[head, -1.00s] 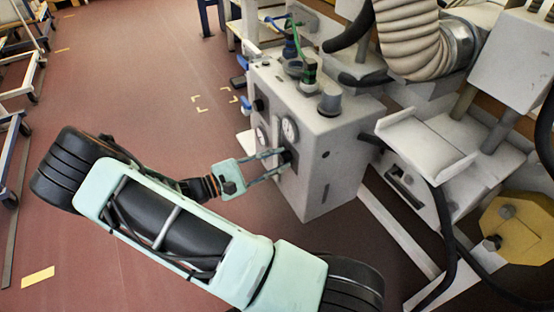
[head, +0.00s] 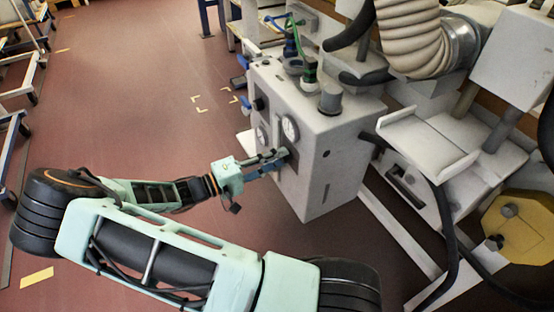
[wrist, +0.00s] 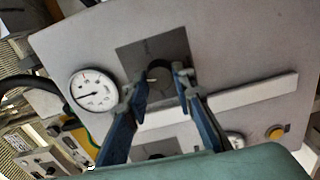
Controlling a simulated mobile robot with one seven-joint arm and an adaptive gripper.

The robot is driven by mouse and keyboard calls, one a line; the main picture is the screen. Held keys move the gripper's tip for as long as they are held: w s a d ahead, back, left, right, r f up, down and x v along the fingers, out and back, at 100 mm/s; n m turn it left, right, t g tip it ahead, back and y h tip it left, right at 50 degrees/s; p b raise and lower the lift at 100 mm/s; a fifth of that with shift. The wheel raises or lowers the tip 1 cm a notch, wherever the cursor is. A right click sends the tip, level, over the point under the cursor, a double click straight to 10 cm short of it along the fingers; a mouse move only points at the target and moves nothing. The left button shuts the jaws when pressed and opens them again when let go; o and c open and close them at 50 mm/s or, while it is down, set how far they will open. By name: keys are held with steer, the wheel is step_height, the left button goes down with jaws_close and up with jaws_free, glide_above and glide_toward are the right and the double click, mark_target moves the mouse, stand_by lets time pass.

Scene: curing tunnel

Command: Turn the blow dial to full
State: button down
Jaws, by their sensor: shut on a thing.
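The blow dial (wrist: 160,73) is a dark round knob on a dark grey square plate (wrist: 135,62), on the front of a pale grey machine box (head: 315,180). In the wrist view my gripper (wrist: 160,86) has one fingertip on each side of the knob, shut on it. In the head view my gripper (head: 282,156) reaches the box front just below a round gauge, and its fingers hide the dial. Any pointer or full mark on the dial is too blurred to read.
A white round gauge (wrist: 92,90) sits beside the dial plate. An orange button (wrist: 275,132) is on the same panel. Hoses and a pale duct (head: 408,35) stand behind the box. The red-brown floor (head: 130,90) left of the box is mostly clear.

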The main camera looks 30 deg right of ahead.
steer(key=m+b, duration=0.2)
steer(key=m, duration=1.1)
steer(key=shift+b, duration=0.3)
steer(key=shift+r+m, duration=0.1)
steer(key=shift+m, duration=0.2)
steer(key=c, duration=1.6)
jaws_free()
steer(key=shift+a, duration=0.15)
steer(key=a, duration=1.2)
steer(key=shift+s, duration=0.25)
steer(key=shift+d, duration=0.1)
